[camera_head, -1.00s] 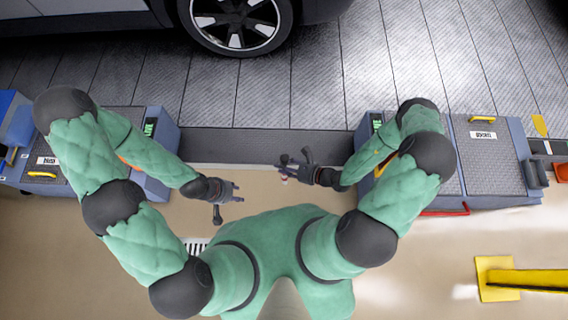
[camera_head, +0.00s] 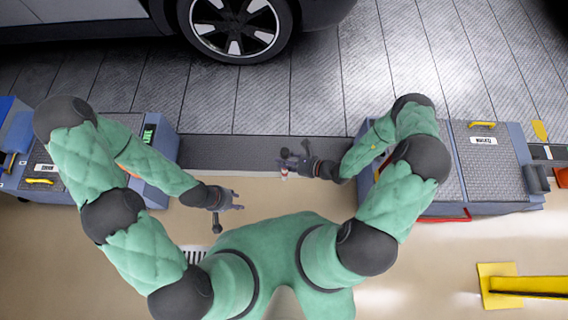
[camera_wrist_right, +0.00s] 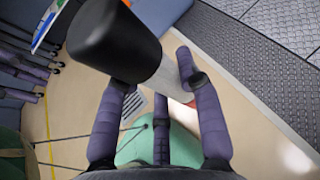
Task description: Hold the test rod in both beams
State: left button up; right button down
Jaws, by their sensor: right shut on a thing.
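My right gripper (camera_head: 288,164) is in the middle of the head view, in front of the dark floor strip. Its fingers (camera_wrist_right: 160,110) are closed around the test rod. In the right wrist view the rod shows a thick black end (camera_wrist_right: 115,40), a pale grey shaft (camera_wrist_right: 180,82) and a little red beyond a finger. In the head view a small white and red part of the rod (camera_head: 284,174) shows below the gripper. My left gripper (camera_head: 238,201) is to the left and nearer my body, fingers apart and empty. No beams are visible.
A grey cabinet with a green display (camera_head: 149,133) stands at left, another with a label (camera_head: 484,141) at right. The dark strip (camera_head: 225,153) runs between them. A car wheel (camera_head: 236,27) is at the top. A yellow bracket (camera_head: 498,285) stands at lower right.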

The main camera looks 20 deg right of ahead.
pick_arm(q)
jog(key=shift+f+b, duration=0.45)
jog(key=shift+f, duration=0.05)
pick_arm(e)
jog(key=shift+w+d, duration=0.25)
jog(key=shift+w, duration=0.6)
jog(key=shift+w+d, duration=0.2)
jog(key=shift+w, duration=0.65)
jog(key=shift+w, duration=0.1)
